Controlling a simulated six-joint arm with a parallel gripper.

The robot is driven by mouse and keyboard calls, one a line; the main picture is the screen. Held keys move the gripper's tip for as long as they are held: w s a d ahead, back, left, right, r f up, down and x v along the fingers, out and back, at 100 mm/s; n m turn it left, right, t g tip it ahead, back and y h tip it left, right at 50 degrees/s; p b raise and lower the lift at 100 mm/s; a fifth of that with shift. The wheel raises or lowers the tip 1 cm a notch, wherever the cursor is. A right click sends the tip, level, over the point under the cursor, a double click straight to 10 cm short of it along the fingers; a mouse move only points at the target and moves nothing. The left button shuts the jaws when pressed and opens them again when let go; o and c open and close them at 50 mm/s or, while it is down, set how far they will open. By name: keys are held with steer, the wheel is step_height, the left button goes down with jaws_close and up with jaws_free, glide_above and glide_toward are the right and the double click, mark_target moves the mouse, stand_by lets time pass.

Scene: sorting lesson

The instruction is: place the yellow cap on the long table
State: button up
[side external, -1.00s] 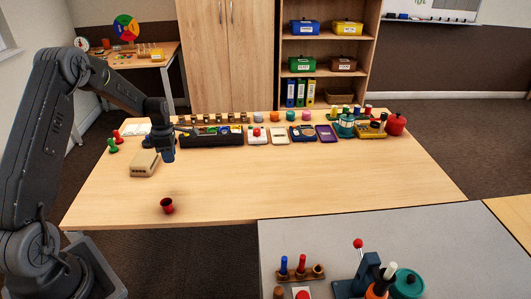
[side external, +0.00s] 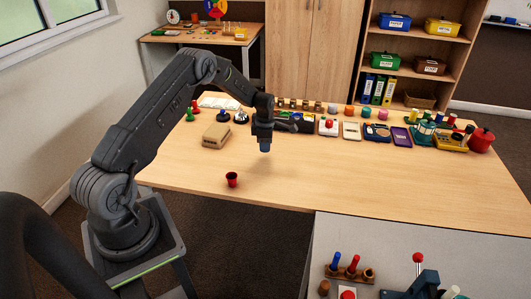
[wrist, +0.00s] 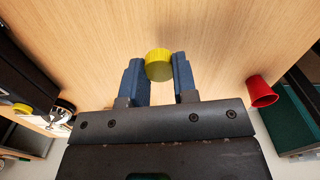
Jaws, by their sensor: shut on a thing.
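In the wrist view my gripper (wrist: 158,72) is shut on the yellow cap (wrist: 159,64), a short ribbed round piece held between the blue-grey fingertips. Bare wood of the long table shows beyond the cap. In the side external view my gripper (side external: 265,146) points down above the middle-left of the long table (side external: 330,180), in front of the row of objects. The cap cannot be made out there. The gap between the fingertips and the tabletop is hard to judge.
A red cup (side external: 232,179) stands near the front edge; it also shows in the wrist view (wrist: 262,92). A tan box (side external: 216,135) lies left of my gripper. Several small devices line the back, including a red kettle (side external: 481,140). The table's front middle and right are clear.

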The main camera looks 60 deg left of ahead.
mark_target(265, 158)
steer(key=shift+f, duration=1.9)
steer(key=shift+f, duration=0.15)
steer(key=o, duration=0.9)
